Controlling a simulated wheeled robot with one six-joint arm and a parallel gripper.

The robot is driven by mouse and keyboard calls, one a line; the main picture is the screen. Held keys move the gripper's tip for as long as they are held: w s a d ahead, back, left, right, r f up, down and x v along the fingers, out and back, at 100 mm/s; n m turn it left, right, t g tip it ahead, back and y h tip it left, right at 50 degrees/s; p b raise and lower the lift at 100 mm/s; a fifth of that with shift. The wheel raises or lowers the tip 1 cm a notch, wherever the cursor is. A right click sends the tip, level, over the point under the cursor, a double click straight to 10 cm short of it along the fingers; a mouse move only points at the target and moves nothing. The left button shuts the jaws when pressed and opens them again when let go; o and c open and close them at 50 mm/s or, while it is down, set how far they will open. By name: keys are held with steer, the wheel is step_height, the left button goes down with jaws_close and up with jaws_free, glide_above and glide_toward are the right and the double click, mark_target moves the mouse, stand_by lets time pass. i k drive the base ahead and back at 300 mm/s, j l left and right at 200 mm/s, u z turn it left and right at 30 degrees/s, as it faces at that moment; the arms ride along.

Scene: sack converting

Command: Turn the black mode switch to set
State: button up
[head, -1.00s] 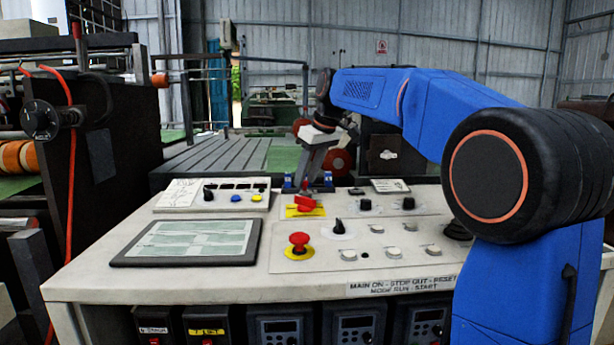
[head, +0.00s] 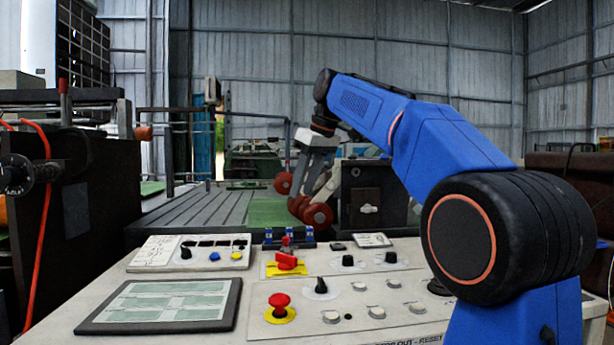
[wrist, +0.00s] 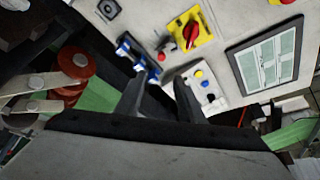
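A black pointer switch (head: 321,286) stands on a pale round plate on the sloping console, right of the red mushroom button. Two more black knobs, one (head: 347,261) and another (head: 390,257), sit behind it to the right. I cannot read which one is labelled mode. My gripper (wrist: 158,88) is empty, its two dark fingers apart, in the wrist view. In the head view it hangs above the back of the console, beyond the switch and well apart from it. The black pointer switch does not show in the wrist view.
A red rotary handle on a yellow plate (head: 272,270) and a red mushroom button (head: 279,303) are close to the switch. A tablet-like screen (head: 119,315) lies left. Blue clamps (head: 267,236) stand at the console's back edge. Pale buttons (head: 360,286) lie right.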

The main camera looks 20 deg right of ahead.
mark_target(320, 289)
steer(key=k, duration=1)
